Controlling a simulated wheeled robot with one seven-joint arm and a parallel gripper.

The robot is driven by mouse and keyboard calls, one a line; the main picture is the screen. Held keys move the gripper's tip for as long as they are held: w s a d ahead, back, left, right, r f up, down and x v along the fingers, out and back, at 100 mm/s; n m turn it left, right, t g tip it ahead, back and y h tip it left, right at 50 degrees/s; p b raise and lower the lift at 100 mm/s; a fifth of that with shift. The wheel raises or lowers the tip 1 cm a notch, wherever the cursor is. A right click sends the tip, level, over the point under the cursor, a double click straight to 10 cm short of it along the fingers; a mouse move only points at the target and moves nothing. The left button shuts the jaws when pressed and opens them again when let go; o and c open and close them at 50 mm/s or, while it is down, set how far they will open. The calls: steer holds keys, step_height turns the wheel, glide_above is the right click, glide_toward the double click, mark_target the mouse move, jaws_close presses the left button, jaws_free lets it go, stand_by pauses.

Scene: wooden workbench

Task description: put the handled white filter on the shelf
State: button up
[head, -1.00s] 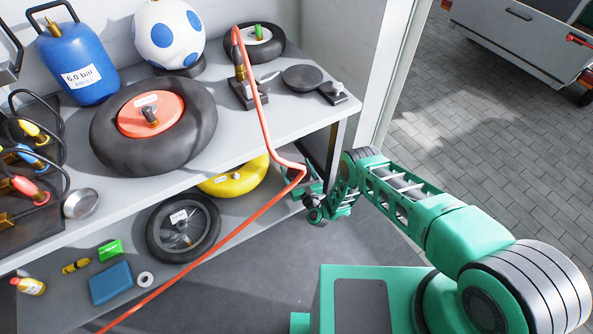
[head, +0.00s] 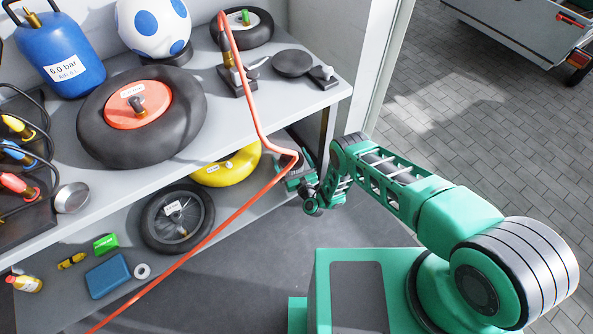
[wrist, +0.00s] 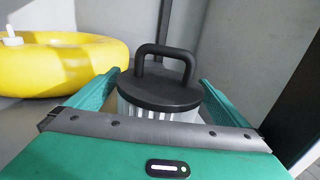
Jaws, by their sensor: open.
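The handled white filter (wrist: 160,92) shows in the wrist view, with a black lid, a black loop handle on top and white pleats below. It stands upright on the lower shelf (head: 228,218), right of the yellow wheel. My gripper (wrist: 153,98) is open, with one green finger on each side of the filter. I cannot tell whether the fingers touch it. In the head view my gripper (head: 298,178) reaches into the right end of the lower shelf, and the filter is hidden there. The upper shelf (head: 215,128) is above it.
A yellow wheel (wrist: 60,65) lies left of the filter. A red hose (head: 255,110) hangs from the upper shelf past my gripper. A black-tyred wheel with a red hub (head: 140,115), a ball (head: 153,25) and a blue tank (head: 60,55) crowd the upper shelf.

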mark_target(296, 171)
steer(key=v, duration=1)
steer(key=shift+a, duration=0.15)
steer(key=shift+s, duration=0.2)
steer(key=shift+d, duration=0.2)
